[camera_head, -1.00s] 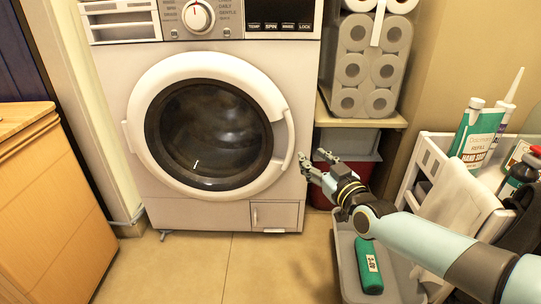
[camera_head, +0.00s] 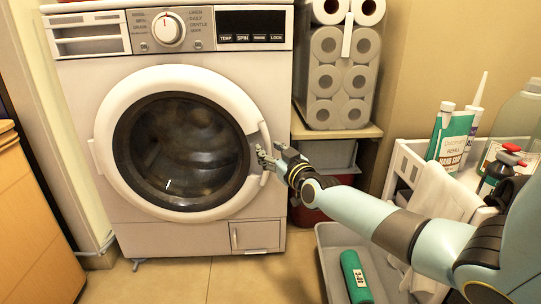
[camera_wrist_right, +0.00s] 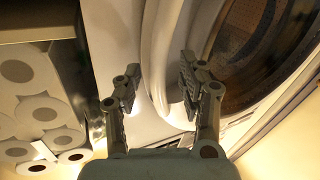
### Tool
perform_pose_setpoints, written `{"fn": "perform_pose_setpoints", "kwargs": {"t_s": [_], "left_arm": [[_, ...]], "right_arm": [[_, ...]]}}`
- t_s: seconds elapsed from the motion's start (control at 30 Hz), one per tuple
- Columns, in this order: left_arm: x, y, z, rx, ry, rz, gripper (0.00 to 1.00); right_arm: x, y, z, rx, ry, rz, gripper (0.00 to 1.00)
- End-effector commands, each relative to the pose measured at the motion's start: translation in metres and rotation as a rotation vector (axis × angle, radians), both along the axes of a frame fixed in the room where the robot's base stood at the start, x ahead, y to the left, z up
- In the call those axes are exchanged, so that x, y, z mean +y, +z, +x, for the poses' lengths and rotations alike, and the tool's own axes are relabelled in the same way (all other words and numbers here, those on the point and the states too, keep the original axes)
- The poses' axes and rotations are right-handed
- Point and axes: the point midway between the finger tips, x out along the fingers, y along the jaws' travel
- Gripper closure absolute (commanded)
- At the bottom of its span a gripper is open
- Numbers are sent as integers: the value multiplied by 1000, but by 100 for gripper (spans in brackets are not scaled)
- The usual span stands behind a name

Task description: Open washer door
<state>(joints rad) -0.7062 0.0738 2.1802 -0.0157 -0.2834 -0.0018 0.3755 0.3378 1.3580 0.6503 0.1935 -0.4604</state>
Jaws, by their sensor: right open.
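The white washer (camera_head: 75,85) stands ahead of me in the head view. Its round door (camera_head: 125,92) has a white ring and dark glass and looks shut. The door handle (camera_head: 266,140) is a white curved bar on the door's right side. My right gripper (camera_head: 267,159) is open at the lower part of the handle. In the right wrist view its two fingers (camera_wrist_right: 158,88) stand apart on either side of the white handle (camera_wrist_right: 162,60). I cannot tell whether either finger touches it. My left gripper is not in view.
Toilet rolls (camera_head: 340,65) stand on a shelf (camera_head: 335,131) right of the washer. A white caddy (camera_head: 400,165) with bottles stands at the right. A grey tray (camera_head: 330,262) with a green bottle (camera_head: 355,275) lies on the floor. A wooden cabinet (camera_head: 30,235) is at the left.

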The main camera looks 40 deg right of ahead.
Motion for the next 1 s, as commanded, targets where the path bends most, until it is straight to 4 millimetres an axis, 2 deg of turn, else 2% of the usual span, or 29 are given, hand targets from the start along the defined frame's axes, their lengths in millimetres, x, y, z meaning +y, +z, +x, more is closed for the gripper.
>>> {"fn": "perform_pose_setpoints", "kwargs": {"t_s": [0.33,0.63,1.0], "left_arm": [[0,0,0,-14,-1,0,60],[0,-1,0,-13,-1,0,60],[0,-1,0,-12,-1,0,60]], "right_arm": [[0,1,2,0,0,0,60],[0,0,2,0,0,0,100],[0,0,2,0,0,-2,100]]}}
